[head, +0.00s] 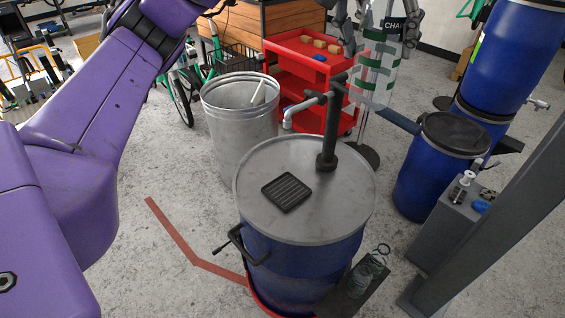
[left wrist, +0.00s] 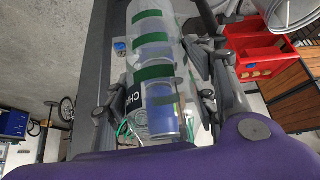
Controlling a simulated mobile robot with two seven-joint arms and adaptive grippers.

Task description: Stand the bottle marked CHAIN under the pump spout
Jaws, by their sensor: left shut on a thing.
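The bottle marked CHAIN (head: 376,72) is clear with green bands and a dark label, of which "CHA" shows. My left gripper (head: 378,42) is shut on it at the top of the head view, behind the pump. The bottle also shows between the fingers in the left wrist view (left wrist: 153,62), where the left gripper (left wrist: 157,85) has one finger on each side. The dark pump (head: 329,125) stands on the drum lid, and its grey spout (head: 289,117) bends down on the left. A black slotted grate (head: 287,192) lies on the lid below the spout. My right gripper is out of view.
The blue drum (head: 300,265) has a grey lid with free room around the grate. A blue pump handle (head: 398,122) sticks out right. A grey metal bin (head: 240,130), red cart (head: 300,70) and another blue drum (head: 425,180) stand around it.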

